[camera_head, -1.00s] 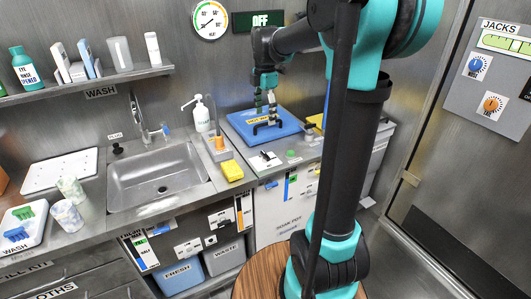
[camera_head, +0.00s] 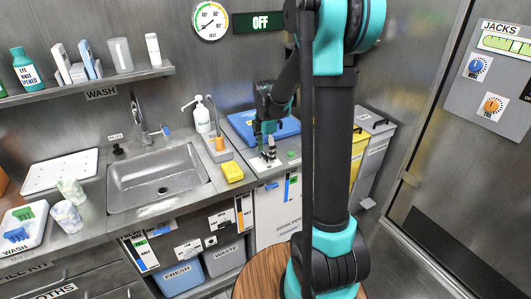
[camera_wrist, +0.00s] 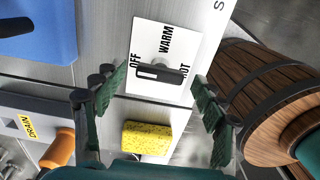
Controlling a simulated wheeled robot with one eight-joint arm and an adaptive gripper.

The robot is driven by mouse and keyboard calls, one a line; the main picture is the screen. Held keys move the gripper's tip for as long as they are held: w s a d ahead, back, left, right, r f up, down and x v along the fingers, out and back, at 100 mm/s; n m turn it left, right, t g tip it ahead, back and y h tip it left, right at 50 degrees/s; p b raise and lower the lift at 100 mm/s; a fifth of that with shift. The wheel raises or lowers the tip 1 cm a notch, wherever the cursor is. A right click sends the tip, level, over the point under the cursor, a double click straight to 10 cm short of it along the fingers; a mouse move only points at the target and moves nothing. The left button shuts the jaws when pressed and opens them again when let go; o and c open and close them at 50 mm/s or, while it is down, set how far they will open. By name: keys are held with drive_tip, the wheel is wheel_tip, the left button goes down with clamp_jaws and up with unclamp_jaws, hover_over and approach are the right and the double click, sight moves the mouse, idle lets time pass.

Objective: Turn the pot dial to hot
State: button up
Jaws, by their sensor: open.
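The pot dial (camera_wrist: 172,75) is a dark bar-shaped knob on a white plate (camera_wrist: 150,32) marked OFF, WARM and HOT in the wrist view. The white-marked end of its bar lies toward OFF. In the head view the plate (camera_head: 262,163) shows on the counter front of the blue lid, partly covered by my gripper (camera_head: 268,152). In the wrist view my gripper (camera_wrist: 157,90) is open, one green finger on each side of the dial. Nothing is held, and I cannot tell how high the fingertips are above the plate.
The blue lid (camera_head: 285,131) lies behind the dial. A yellow sponge (camera_head: 232,172) and an orange-topped soap-side fixture (camera_head: 220,144) stand to the left, near the sink (camera_head: 158,180).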

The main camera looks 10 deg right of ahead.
drive_tip(key=shift+f, duration=0.15)
drive_tip(key=shift+c, duration=0.3)
drive_tip(key=c, duration=1.1)
